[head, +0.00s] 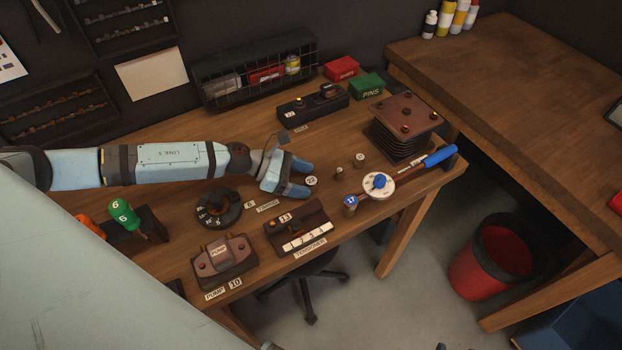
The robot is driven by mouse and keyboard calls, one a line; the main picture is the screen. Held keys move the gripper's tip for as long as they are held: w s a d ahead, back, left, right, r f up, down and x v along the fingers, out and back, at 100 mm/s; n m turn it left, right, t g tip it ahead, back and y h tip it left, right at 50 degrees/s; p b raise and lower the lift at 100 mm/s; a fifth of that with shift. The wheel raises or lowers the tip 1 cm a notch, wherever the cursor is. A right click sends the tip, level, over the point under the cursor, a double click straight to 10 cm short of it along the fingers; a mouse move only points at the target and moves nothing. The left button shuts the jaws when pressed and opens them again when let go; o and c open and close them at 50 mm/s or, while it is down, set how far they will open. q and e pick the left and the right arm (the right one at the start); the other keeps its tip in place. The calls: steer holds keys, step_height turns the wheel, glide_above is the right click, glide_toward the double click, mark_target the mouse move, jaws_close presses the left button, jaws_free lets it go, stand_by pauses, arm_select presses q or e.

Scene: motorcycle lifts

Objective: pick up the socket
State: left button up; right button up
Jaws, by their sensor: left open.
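Several small socket-like cylinders stand upright on the wooden bench. One, marked 22 (311,181), is right at the fingertips of my left gripper (306,179). Two more, a small one (338,173) and a larger one (360,160), stand to its right. A blue-banded one marked 17 (350,203) stands nearer the front edge. My left gripper is open, its light-blue fingers pointing right and low over the bench. I cannot tell whether the socket marked 22 is between the fingers or just beyond them.
A torque wrench with blue handle (438,156) and round dial (378,185) lies right of the sockets. A stacked plate block (405,115) stands behind it. The tensioner (297,228), pump (224,262) and dark ring (218,208) sit at the front.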

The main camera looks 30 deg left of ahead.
arm_select(q)
steer(key=shift+x, duration=1.45)
steer(key=c, duration=1.1)
arm_select(e)
steer(key=shift+w+r, duration=0.1)
steer(key=shift+r, duration=0.6)
arm_select(q)
steer(key=shift+r, duration=0.15)
